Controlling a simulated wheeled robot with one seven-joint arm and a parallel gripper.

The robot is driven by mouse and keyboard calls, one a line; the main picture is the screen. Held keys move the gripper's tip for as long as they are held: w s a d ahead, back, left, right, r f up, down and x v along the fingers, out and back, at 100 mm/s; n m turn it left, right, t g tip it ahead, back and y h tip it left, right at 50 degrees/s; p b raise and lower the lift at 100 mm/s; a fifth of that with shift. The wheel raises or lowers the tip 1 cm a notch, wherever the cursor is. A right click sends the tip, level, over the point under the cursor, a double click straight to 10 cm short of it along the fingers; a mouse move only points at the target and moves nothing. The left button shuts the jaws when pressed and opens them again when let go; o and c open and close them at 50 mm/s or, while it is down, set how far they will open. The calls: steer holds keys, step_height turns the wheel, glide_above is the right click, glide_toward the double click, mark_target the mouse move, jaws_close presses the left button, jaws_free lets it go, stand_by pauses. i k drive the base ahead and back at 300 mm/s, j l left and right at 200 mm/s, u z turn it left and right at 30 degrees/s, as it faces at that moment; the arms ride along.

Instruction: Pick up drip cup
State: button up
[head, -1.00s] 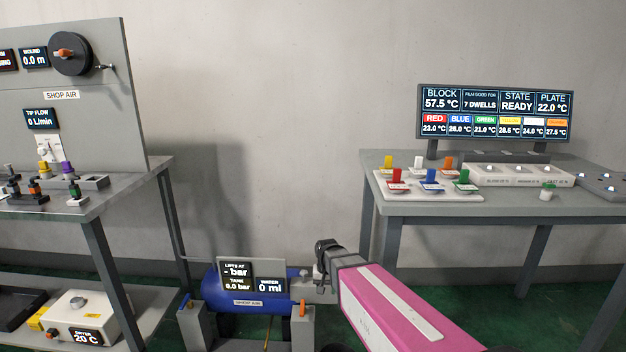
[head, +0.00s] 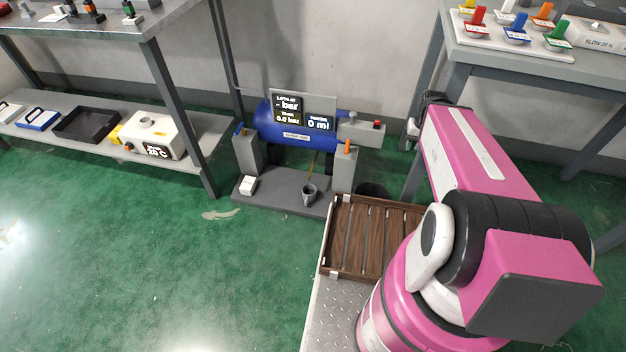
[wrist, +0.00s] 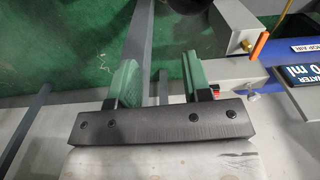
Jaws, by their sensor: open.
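The drip cup (head: 310,193) looks like a small grey cup. It stands upright on the grey base plate (head: 270,196) in front of the blue tank (head: 290,136), low near the floor, in the head view. I cannot make it out in the wrist view. My gripper (wrist: 161,78) shows two green fingers spread apart with nothing between them. In the head view my pink arm mostly hides the gripper.
Grey posts flank the plate. A dark bin (head: 372,190) and a slatted wooden tray (head: 345,232) are to the right. A table leg (head: 203,150) stands left. Green floor in front is clear.

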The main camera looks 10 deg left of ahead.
mark_target(308, 197)
steer(key=k+l+u, duration=0.2)
steer(key=k+u, duration=0.2)
steer(key=k+l+u, duration=0.1)
steer(key=k+u, duration=0.15)
steer(key=u, duration=0.2)
steer(key=k+u, duration=0.4)
steer(key=k+j+u, duration=0.15)
steer(key=k+u, duration=0.25)
steer(key=i, duration=0.05)
